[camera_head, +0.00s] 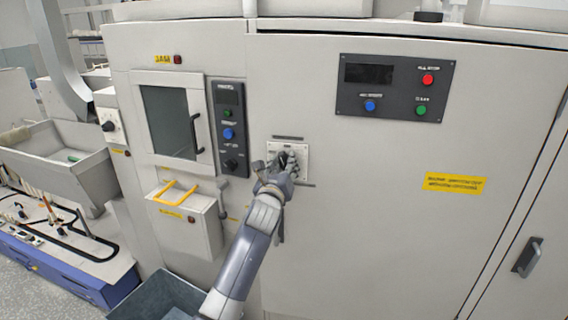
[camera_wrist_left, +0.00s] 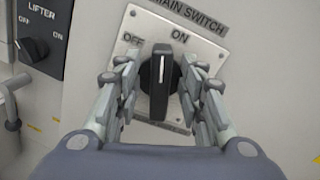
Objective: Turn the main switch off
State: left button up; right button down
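The main switch (camera_wrist_left: 160,84) is a black rotary knob on a pale square plate (camera_wrist_left: 205,52) under a "MAIN SWITCH" label. Its white mark points up, toward "ON"; "OFF" is printed to the upper left. My left gripper (camera_wrist_left: 160,95) has one finger on each side of the knob. The fingers look apart, with a narrow gap at each side of the knob; firm contact cannot be made out. In the head view my left gripper (camera_head: 284,163) is in front of the switch plate (camera_head: 302,150) and hides the knob. My right gripper is not in view.
A dark panel with a lifter knob (camera_wrist_left: 30,48) is left of the switch; it also shows in the head view (camera_head: 230,130). A dark button panel (camera_head: 395,85) is at upper right. A yellow-handled box (camera_head: 185,220) and a grey bin (camera_head: 150,295) are lower left.

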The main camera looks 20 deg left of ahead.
pick_arm(q)
jog(key=shift+w, duration=0.1)
grip_shut()
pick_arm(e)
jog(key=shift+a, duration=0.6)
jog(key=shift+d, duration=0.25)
pick_arm(q)
jog(key=shift+a+n, duration=0.1)
jog(key=shift+n, duration=0.6)
jog(key=n, duration=0.5)
jog(key=shift+a+f, duration=0.15)
jog(key=shift+f, duration=0.1)
jog(key=n, duration=0.3)
jog(key=shift+f+n, duration=0.15)
jog(key=shift+n, duration=0.15)
jog(key=shift+f+n+b, duration=0.1)
jog(key=shift+n+b, duration=0.4)
jog(key=shift+n, duration=1.4)
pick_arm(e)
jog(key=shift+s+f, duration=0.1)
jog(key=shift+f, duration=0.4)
